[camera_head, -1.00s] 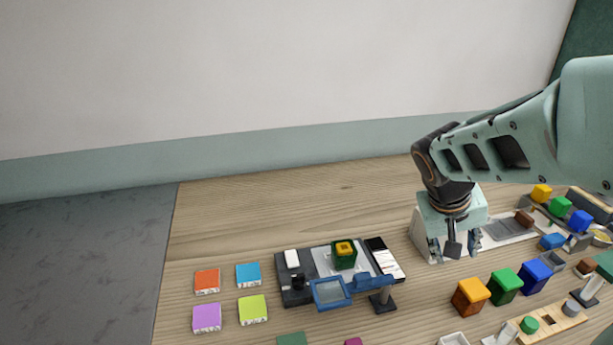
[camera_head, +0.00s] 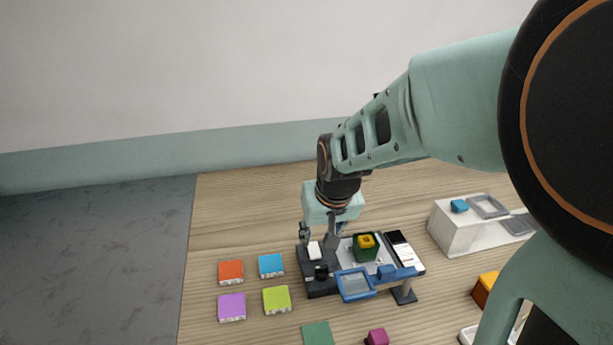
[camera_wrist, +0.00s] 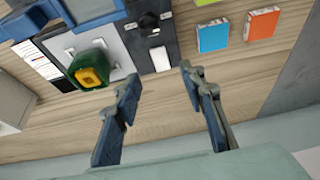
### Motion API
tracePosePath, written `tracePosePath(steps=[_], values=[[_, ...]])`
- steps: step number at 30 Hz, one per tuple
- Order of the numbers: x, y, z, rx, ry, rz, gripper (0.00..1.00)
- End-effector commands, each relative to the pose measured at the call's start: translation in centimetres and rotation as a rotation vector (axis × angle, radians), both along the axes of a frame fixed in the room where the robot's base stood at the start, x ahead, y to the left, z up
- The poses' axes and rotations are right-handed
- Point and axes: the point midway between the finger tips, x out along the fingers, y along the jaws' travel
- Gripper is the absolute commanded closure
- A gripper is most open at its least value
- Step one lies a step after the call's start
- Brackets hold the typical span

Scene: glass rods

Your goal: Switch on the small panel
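The small dark panel (camera_head: 321,287) stands at the left end of a grey station on the wooden table. It carries a white switch block (camera_head: 315,252) and a black knob (camera_head: 320,272). In the wrist view the white switch block (camera_wrist: 160,59) shows just beyond and between my fingertips, with the dark panel (camera_wrist: 143,38) around it. My gripper (camera_head: 318,238) is above the back edge of the panel, pointing down. In the wrist view my gripper (camera_wrist: 157,78) is open and empty, fingers apart. I cannot tell its exact height above the switch.
Right of the panel are a green cup (camera_head: 366,253) with a yellow block and a blue-framed lens (camera_head: 356,285). Orange (camera_head: 231,272), blue (camera_head: 271,265), purple (camera_head: 232,307) and lime (camera_head: 277,300) tiles lie left. A white box (camera_head: 463,236) stands right. Table behind is clear.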

Motion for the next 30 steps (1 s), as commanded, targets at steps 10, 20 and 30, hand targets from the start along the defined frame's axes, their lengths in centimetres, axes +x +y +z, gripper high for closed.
tracePosePath(steps=[10, 20, 30], values=[[2.2, 0.3, -5.8, -0.004, 0.004, -0.001, 0.62], [3.5, 0.6, -8.8, -0.002, 0.003, -0.001, 0.62], [3.6, 0.6, -9.0, -0.002, 0.001, -0.001, 0.62]])
